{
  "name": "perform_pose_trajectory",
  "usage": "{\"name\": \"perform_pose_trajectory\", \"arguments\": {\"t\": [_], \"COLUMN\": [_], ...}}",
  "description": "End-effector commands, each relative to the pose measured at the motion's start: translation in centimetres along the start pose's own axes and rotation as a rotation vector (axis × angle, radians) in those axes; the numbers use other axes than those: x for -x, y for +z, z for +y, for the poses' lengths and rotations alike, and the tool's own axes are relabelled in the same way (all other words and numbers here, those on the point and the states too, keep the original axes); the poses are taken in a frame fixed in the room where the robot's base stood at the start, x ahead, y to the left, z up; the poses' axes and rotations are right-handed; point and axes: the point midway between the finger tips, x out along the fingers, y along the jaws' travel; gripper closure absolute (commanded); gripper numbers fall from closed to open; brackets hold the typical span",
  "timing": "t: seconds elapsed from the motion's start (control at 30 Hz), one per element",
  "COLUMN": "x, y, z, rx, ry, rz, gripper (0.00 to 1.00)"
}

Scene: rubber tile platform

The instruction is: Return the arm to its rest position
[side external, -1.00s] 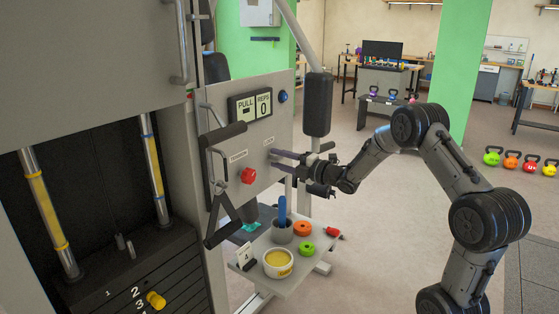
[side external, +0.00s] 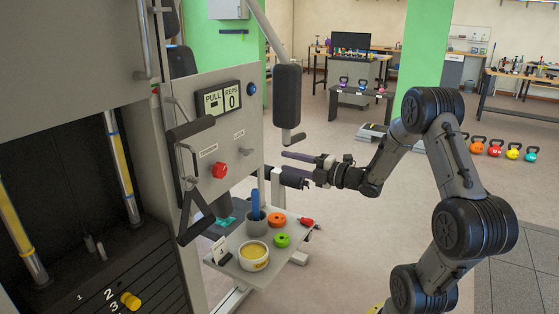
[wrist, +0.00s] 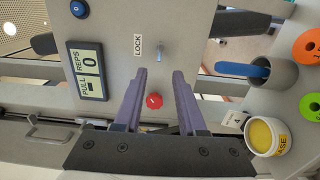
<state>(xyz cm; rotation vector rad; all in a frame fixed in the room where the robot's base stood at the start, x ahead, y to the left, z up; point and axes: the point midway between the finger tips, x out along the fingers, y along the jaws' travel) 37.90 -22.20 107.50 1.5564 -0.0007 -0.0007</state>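My gripper (side external: 284,161) is in the side external view, to the right of the machine's grey panel (side external: 229,130), with its fingers pointing left toward it and a gap between. In the wrist view my gripper (wrist: 159,76) shows two purple fingers spread apart, with nothing held between them. The panel's red knob (wrist: 154,101) appears in the gap between the fingers, beyond them. It also shows in the side external view (side external: 219,171). A small metal switch (wrist: 160,50) sits beside the LOCK label. The display (wrist: 88,71) reads PULL and REPS 0.
A small shelf (side external: 229,266) below my gripper holds a tub (side external: 254,257), a grey cup (side external: 257,229) with a blue handle, and orange and green rings. A black padded roller (side external: 288,96) hangs close above my gripper.

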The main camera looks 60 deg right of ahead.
Motion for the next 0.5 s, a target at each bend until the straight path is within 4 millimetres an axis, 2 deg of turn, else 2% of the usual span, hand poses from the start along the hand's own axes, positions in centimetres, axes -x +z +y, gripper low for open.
{"name": "perform_pose_trajectory", "arguments": {"t": [0.37, 0.47, 0.5], "x": [0.3, -0.2, -0.7], "y": [-0.1, -0.9, -1.9], "z": [0.0, 0.1, 0.5], "rx": [0.001, 0.003, 0.010], "ry": [0.000, 0.002, 0.008], "rz": [0.002, 0.025, 0.049], "gripper": [0.60, 0.60, 0.60]}}
